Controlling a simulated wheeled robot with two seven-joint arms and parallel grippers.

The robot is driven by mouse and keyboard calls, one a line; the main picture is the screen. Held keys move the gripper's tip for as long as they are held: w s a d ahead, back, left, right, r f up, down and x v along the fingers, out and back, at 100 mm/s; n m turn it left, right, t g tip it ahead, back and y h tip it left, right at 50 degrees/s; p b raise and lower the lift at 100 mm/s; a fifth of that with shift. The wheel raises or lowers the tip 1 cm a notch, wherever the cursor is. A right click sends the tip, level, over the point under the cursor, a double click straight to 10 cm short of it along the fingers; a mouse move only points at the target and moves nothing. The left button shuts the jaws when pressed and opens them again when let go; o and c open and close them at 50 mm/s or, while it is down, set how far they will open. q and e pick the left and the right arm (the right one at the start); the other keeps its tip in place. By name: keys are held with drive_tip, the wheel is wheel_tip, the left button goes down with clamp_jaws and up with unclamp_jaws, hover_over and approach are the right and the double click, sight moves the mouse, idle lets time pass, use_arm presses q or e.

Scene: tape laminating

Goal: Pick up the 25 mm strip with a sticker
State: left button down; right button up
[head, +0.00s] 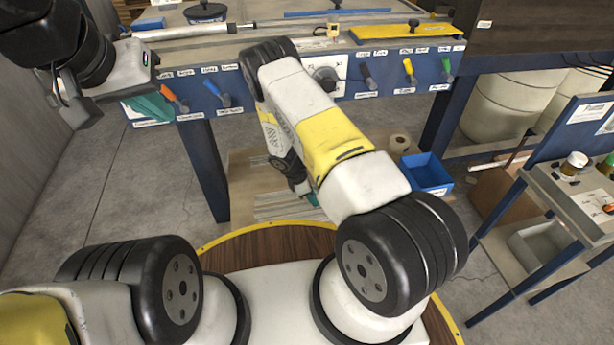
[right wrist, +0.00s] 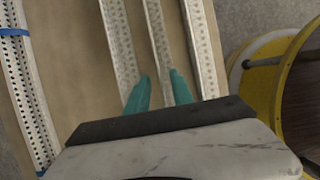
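Several long perforated metal strips lie on a brown board in the right wrist view: a left one (right wrist: 117,40), a middle one (right wrist: 157,35) and a right one (right wrist: 201,40). No sticker can be made out on them, and their widths cannot be read. My right gripper (right wrist: 160,76) points down at the strips with its teal fingers apart, the middle strip running between the fingertips. In the head view the right gripper (head: 312,199) is low over the strips (head: 285,207), partly hidden by my arm. My left gripper (head: 150,106) is raised before the bench at the left; its finger gap is unclear.
A bundle of strips with a blue band (right wrist: 15,32) lies at the left of the right wrist view. The workbench (head: 210,140) is ahead; a cart (head: 545,200) is at right.

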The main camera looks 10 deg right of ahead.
drive_tip(key=shift+f, duration=0.2)
clamp_jaws()
idle(1.3)
